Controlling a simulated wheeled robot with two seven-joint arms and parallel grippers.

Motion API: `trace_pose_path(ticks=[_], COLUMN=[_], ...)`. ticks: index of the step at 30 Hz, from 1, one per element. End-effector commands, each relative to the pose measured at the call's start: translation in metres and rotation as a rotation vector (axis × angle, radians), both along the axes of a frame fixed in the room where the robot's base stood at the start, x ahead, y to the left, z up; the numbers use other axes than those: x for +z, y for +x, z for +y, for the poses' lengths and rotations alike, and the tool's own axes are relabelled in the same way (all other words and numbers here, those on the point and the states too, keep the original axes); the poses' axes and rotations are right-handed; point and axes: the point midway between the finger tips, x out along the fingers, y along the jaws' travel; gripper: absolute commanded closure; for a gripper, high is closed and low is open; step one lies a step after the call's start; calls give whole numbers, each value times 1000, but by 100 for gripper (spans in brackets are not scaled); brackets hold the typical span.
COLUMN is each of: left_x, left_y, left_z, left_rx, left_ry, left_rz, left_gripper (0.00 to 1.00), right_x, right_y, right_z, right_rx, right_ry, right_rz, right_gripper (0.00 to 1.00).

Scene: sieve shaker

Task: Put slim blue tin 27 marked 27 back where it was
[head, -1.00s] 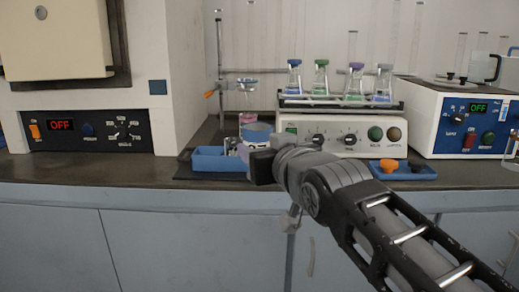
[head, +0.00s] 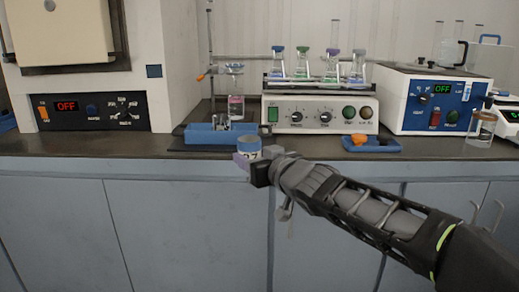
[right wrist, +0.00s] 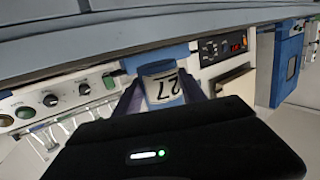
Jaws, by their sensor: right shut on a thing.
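The slim blue tin 27 (head: 249,144) has a blue lid and a white label with dark digits. My right gripper (head: 250,160) is shut on it and holds it upright at the front edge of the bench. In the right wrist view the tin (right wrist: 162,86) sits between the two fingers, and its "27" label shows upside down. The gripper hides part of the tin in the head view. I cannot tell whether the tin touches the bench. My left gripper is not in view.
A blue tray (head: 212,137) with small items lies just left of the tin. A shaker (head: 318,116) with several flasks stands behind. A small blue dish (head: 371,146) with an orange piece lies to the right. A burner stand (head: 211,60) and an oven (head: 85,110) are at left.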

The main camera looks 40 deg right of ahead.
Motion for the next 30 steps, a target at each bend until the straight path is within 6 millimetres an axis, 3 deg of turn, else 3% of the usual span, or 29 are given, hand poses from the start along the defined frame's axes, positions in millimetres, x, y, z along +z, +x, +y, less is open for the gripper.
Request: trace_pose_path(ticks=[5, 11, 19, 23, 27, 30], left_x=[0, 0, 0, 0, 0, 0], left_y=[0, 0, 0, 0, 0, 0], left_z=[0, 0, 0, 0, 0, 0], left_rx=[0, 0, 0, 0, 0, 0], left_ry=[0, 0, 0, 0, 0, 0], left_rz=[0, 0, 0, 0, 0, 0], left_gripper=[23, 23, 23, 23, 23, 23], right_x=[-21, -60, -140, -195, -251, -276], right_y=[12, 28, 36, 24, -10, -36], right_z=[5, 22, 70, 107, 153, 179], right_rx=[48, 157, 408, 591, 820, 950], right_ry=[-1, 3, 7, 10, 11, 8], right_rz=[5, 9, 10, 14, 12, 7], right_gripper=[95, 95, 95, 95, 95, 95])
